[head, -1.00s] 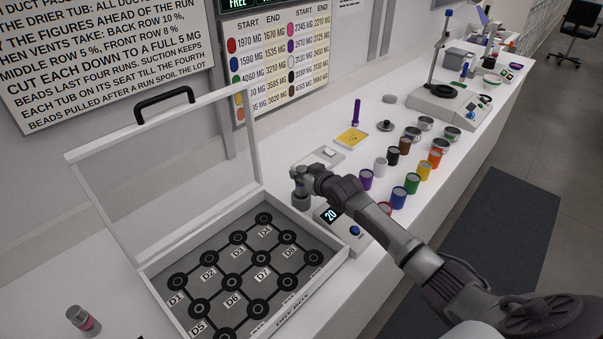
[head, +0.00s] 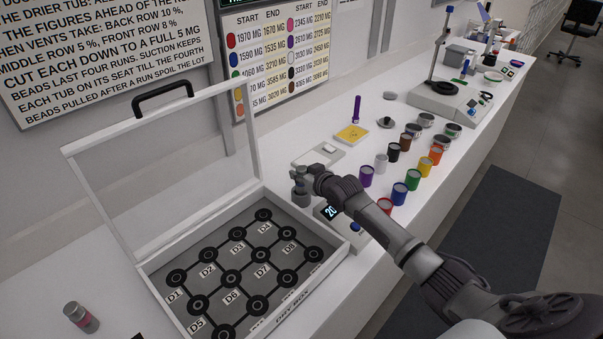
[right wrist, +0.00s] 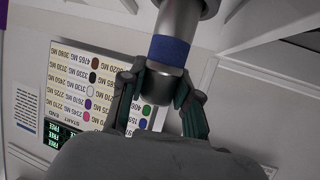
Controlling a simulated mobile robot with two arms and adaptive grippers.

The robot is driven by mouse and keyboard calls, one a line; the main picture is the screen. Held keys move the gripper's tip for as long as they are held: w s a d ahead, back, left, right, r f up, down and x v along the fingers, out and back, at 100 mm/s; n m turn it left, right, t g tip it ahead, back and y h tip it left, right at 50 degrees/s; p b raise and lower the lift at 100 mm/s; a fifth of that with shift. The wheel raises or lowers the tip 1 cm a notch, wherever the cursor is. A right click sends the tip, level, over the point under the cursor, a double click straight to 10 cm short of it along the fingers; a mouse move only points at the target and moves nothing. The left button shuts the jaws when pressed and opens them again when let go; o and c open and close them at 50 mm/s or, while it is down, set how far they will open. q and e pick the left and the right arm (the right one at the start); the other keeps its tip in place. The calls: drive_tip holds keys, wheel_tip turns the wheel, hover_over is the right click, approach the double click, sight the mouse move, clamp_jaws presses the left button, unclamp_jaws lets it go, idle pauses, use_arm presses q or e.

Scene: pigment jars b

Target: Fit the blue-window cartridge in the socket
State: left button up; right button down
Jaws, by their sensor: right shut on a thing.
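My right gripper (head: 300,188) is beside the right back edge of the dry box, above the white bench. The right wrist view shows its fingers (right wrist: 165,90) shut on the end of a grey cylinder, the blue-window cartridge (right wrist: 170,50), with a blue band beyond the fingertips. A wider grey part lies past the band; I cannot tell whether it is the cartridge or something it touches. The blue band does not show in the head view. I cannot make out the socket. My left gripper is out of view.
The open dry box (head: 340,250) holds several round black seats, its clear lid raised. A red-banded cylinder (head: 82,318) lies at the lower left. A unit reading 20 (head: 333,212) stands close to my right arm. Several paint jars (head: 400,194) stand beyond it, near my forearm.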

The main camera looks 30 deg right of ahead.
drive_tip(key=shift+f+b, duration=0.45)
drive_tip(key=shift+f, duration=0.25)
drive_tip(key=c, duration=0.7)
unclamp_jaws()
drive_tip(key=shift+c, duration=0.2)
drive_tip(key=shift+s, duration=0.1)
drive_tip(key=v, duration=1.2)
drive_tip(key=shift+f, duration=0.1)
